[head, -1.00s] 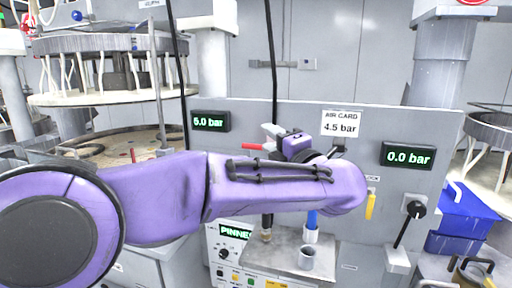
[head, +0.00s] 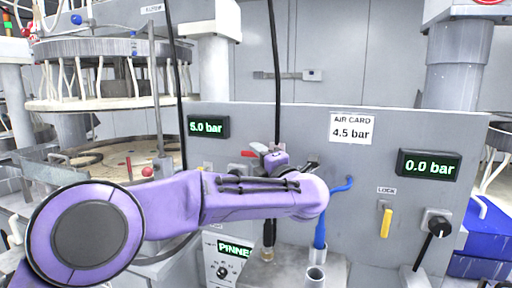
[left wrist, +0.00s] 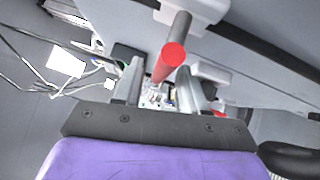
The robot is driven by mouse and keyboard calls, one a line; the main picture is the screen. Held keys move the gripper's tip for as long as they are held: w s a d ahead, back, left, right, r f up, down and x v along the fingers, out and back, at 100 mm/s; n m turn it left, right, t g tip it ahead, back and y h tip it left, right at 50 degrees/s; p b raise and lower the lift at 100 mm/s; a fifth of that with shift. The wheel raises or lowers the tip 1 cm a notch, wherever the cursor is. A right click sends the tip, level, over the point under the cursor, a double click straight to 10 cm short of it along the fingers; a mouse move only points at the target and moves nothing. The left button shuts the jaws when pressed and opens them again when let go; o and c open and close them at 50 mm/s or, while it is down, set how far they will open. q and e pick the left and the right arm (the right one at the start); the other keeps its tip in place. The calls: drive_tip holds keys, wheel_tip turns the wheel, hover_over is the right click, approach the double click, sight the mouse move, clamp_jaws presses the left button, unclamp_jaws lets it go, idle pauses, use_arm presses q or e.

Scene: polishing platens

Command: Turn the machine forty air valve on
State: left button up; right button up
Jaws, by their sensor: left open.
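A red-ended valve lever (left wrist: 168,62) with a grey shaft comes from a white mount on the grey panel in the left wrist view. Its red end lies in front of the gap between my left gripper's (left wrist: 159,78) two fingers; I cannot tell whether they touch it. The gripper is open. In the head view a red lever end (head: 248,153) shows at the panel, just beside my left gripper (head: 268,157), whose fingers are mostly hidden by my purple arm. No label naming machine forty is readable. My right gripper is not in view.
The grey panel (head: 360,170) carries a 5.0 bar display (head: 208,126), a 0.0 bar display (head: 430,165) and a 4.5 bar card (head: 352,128). A black cable hangs near my gripper.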

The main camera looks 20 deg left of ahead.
use_arm(q)
drive_tip(key=shift+x, duration=0.9)
drive_tip(key=shift+w+d, duration=0.1)
clamp_jaws()
